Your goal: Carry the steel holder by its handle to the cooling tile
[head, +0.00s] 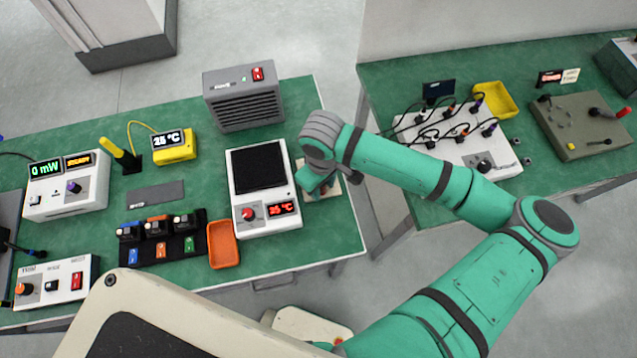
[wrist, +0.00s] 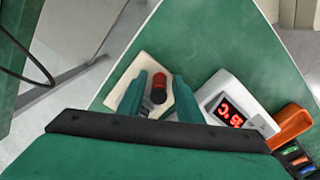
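The pale cooling tile (head: 331,189) lies on the green bench, just right of the white hot plate, partly hidden by my gripper (head: 318,188). The tile (wrist: 124,82) also shows in the wrist view, under my gripper (wrist: 161,86). A red and black upright handle (wrist: 159,84) stands over the tile between my two teal fingers, with a gap showing on each side. A little grey metal of the steel holder (wrist: 143,106) shows below the handle; the rest is hidden by the fingers and palm. My gripper is open.
The hot plate (head: 264,186) reads about 25 °C and stands close left of the tile. An orange tray (head: 222,245) and a black rack of modules (head: 162,238) lie further left. A grey fan box (head: 244,97) stands behind. The bench's right edge is near the tile.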

